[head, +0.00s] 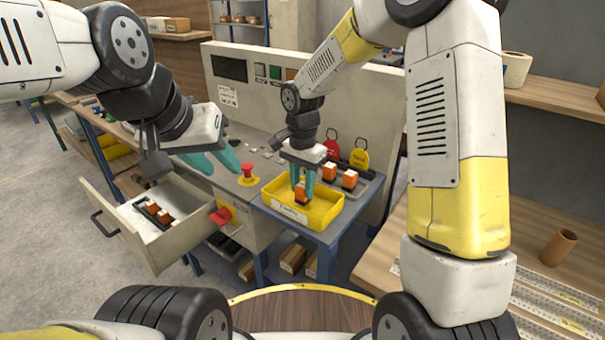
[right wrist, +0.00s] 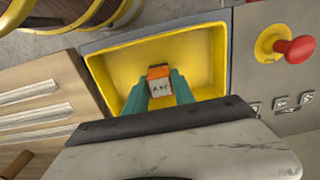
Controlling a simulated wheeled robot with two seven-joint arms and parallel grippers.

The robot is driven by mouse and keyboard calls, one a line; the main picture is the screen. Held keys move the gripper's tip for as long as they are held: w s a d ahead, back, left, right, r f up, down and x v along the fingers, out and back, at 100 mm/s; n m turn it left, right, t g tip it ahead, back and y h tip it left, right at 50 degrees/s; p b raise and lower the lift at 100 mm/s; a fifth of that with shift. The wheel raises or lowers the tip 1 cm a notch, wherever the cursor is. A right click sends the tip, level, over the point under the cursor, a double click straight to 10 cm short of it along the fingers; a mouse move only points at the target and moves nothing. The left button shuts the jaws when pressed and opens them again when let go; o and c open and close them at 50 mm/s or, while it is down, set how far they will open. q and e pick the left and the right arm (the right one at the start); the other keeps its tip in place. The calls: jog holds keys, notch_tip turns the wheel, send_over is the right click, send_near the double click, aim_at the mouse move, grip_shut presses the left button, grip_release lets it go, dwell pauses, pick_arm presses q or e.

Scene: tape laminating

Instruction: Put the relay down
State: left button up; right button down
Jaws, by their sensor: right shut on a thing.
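My right gripper (head: 302,187) points down over the yellow tray (head: 321,216) and is shut on an orange relay (head: 301,196) with a pale face. In the right wrist view the relay (right wrist: 159,73) sits between the teal fingertips, inside the outline of the yellow tray (right wrist: 210,62). I cannot tell whether it touches the tray floor. My left gripper (head: 218,162) is open and empty, above the area between the open drawer (head: 145,243) and the control panel.
More relays (head: 152,209) sit in the drawer. A red emergency button (head: 248,172) and a red switch (head: 221,215) are left of the tray. Red and yellow tags (head: 359,159) hang at the back.

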aim_at(302, 185)
jog(key=shift+f, duration=0.2)
jog(key=shift+f, duration=0.35)
jog(key=c, duration=1.1)
grip_release()
jog(key=shift+o, duration=0.2)
jog(key=shift+r, duration=0.1)
notch_tip(302, 185, up, 13)
jog(key=s+d+r+n+t+y, duration=0.1)
jog(key=s+d+r+n+t, duration=0.25)
jog(key=s+d+r, duration=0.55)
jog(key=s+d+f+n+t+y, duration=0.1)
jog(key=s+d+n, duration=0.3)
jog(key=s, duration=0.7)
jog(key=shift+d+t, duration=0.65)
jog(key=shift+t, duration=0.2)
